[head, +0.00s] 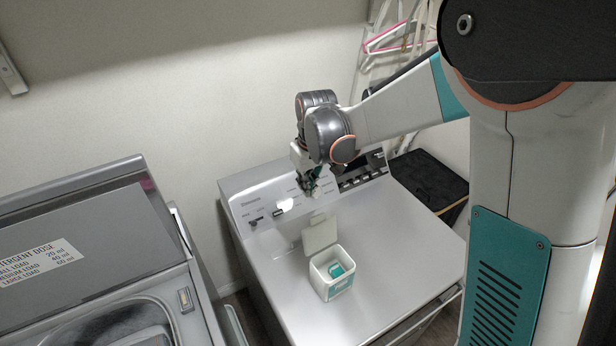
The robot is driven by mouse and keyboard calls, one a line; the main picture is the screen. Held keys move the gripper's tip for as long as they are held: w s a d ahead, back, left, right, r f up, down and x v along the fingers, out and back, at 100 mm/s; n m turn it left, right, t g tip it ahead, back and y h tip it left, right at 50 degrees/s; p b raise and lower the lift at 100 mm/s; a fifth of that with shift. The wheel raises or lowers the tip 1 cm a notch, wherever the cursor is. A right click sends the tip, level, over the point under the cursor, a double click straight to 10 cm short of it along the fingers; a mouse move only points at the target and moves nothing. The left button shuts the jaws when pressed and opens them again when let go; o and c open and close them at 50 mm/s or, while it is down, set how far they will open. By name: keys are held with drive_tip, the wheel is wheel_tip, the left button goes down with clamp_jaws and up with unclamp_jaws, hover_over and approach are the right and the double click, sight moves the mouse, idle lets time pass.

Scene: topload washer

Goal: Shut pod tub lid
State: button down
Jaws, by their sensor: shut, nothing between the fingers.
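The pod tub (340,284) is a small white box with a teal label on its front. It stands upright on the grey top of a machine, and a teal pod (336,270) shows inside it. Its white lid (320,234) is open and stands up at the tub's back edge. My gripper (312,190) is shut and empty. In the picture it is above the lid, in front of the control panel, and looks apart from the lid. Its fingertips are small and dark in this view.
The control panel (262,214) with knobs and buttons rises behind the tub. The machine top (400,250) is clear around the tub. An open washer (110,310) with a raised, labelled lid is at the left. Pink and white hangers (385,42) hang at the back.

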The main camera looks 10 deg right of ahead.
drive_tip(key=s+f, duration=0.1)
drive_tip(key=d+f, duration=0.1)
drive_tip(key=f, duration=0.1)
drive_tip(key=s+f+p, duration=0.1)
drive_tip(key=f, duration=0.1)
drive_tip(key=shift+s+d, duration=0.15)
drive_tip(key=shift+s, duration=0.15)
drive_tip(key=shift+s+r, duration=0.1)
idle(0.3)
